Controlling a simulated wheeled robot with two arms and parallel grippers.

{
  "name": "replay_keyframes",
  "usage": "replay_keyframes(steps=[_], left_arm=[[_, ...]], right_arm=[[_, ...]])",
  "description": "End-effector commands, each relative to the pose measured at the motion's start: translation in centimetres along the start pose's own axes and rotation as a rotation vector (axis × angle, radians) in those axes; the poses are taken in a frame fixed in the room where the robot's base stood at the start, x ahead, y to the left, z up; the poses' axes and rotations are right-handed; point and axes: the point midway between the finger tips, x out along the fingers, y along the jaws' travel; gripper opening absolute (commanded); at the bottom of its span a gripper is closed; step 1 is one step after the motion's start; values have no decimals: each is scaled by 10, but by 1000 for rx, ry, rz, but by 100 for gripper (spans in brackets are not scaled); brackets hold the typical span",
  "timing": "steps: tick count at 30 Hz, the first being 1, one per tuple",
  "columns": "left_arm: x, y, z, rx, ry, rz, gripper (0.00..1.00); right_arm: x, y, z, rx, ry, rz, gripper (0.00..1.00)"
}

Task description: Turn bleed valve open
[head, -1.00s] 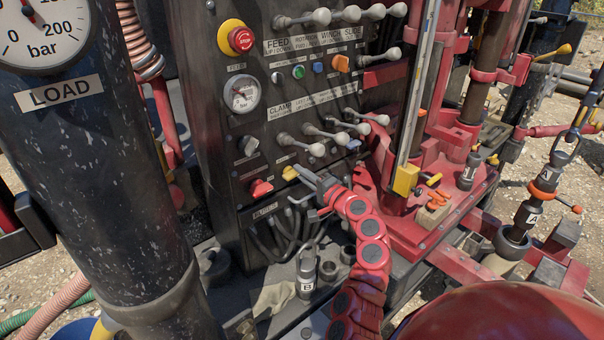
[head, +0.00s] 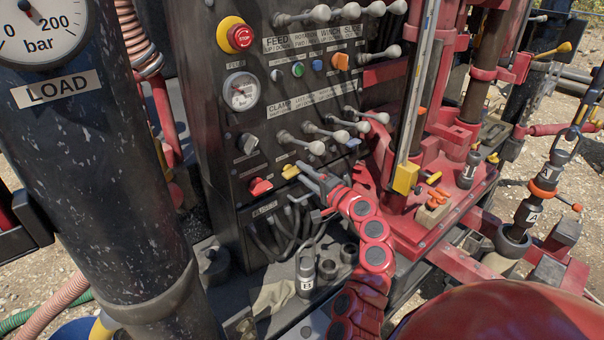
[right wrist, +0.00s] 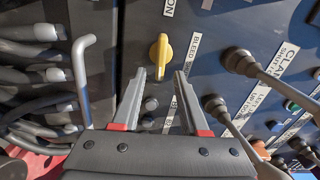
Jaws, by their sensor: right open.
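The bleed valve is a yellow knob (head: 290,171) low on the dark control panel. In the right wrist view the yellow knob (right wrist: 159,53) stands beside a "BLEED" label, its handle running up and down the picture. My right gripper (head: 305,176) is open, with its fingers pointing at the knob. In the right wrist view the open fingertips (right wrist: 160,74) lie on either side of the knob's lower end, with nothing held between them. The fingers look just short of the knob; exact depth is hard to tell. My left gripper is not in view.
A red knob (head: 260,187) is left of the yellow one, and several grey levers (head: 315,147) are above right. A bent grey handle (right wrist: 82,75) and hoses (right wrist: 35,78) are close left of my right gripper. A red emergency stop (head: 240,38) is higher up.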

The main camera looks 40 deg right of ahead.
Motion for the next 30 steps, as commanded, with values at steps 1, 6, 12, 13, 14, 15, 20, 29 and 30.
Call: replay_keyframes(steps=[1,6,12,13,14,15,20,29,30], left_arm=[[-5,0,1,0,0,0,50],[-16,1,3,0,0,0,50],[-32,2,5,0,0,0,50],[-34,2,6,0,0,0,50],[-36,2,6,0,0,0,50],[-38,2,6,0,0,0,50],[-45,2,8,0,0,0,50],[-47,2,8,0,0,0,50],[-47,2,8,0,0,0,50]], right_arm=[[-8,3,-1,1,5,-1,44],[-43,5,-1,0,5,0,44],[-94,5,-1,0,7,-1,44],[-102,5,-2,0,9,-1,44],[-109,5,-1,-1,8,1,44],[-119,4,-2,0,9,-1,44],[-147,3,-1,1,6,1,44],[-162,1,0,2,0,2,44],[-162,1,0,2,0,2,44]])
